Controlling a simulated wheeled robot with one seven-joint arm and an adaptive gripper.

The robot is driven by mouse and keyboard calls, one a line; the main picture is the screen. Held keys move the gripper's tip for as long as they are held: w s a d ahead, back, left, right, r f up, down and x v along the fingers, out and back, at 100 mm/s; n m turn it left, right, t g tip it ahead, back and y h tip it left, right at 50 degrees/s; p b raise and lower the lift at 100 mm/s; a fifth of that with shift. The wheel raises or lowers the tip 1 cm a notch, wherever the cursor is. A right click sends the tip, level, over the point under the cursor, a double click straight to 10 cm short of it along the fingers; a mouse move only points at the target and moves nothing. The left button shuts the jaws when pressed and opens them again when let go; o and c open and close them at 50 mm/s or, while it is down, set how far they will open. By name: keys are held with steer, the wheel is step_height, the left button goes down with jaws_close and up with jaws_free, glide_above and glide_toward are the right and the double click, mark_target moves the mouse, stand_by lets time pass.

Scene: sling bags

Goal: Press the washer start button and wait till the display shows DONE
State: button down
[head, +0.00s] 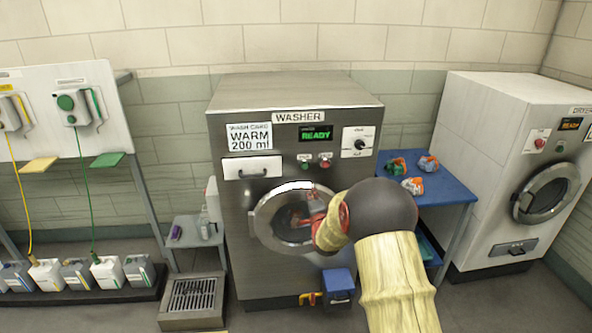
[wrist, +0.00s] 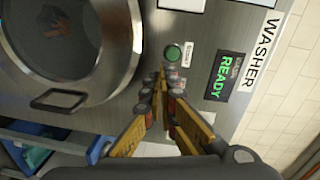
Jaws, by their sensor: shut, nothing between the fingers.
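The washer (head: 232,225) is a steel machine with a round door (head: 262,218) that looks closed. Its display (head: 316,133) reads READY in green, also readable in the wrist view (wrist: 220,78). Below the display are a green button (head: 304,164) and a red one (head: 325,163). In the wrist view the green start button (wrist: 173,53) sits just beyond my fingertips; whether they touch it I cannot tell. My gripper (wrist: 164,72) is shut and empty, pointing at the panel.
A knob (head: 359,142) is right of the display. A blue table (head: 447,190) with several colourful bundles stands between the washer and a dryer (head: 480,130). A small side table (head: 190,238) with bottles is on the left.

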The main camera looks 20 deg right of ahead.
mark_target(305, 166)
step_height(305, 166, up, 2)
steer(key=shift+r+m+t, duration=0.1)
steer(key=shift+m+t, duration=0.3)
steer(key=shift+m, duration=0.5)
steer(key=shift+w+d, duration=0.1)
steer(key=b+x, duration=0.2)
steer(key=x, duration=1.1)
steer(key=shift+w+d, duration=0.15)
steer(key=shift+w, duration=0.2)
steer(key=shift+w+b, duration=0.1)
steer(key=shift+b, duration=0.2)
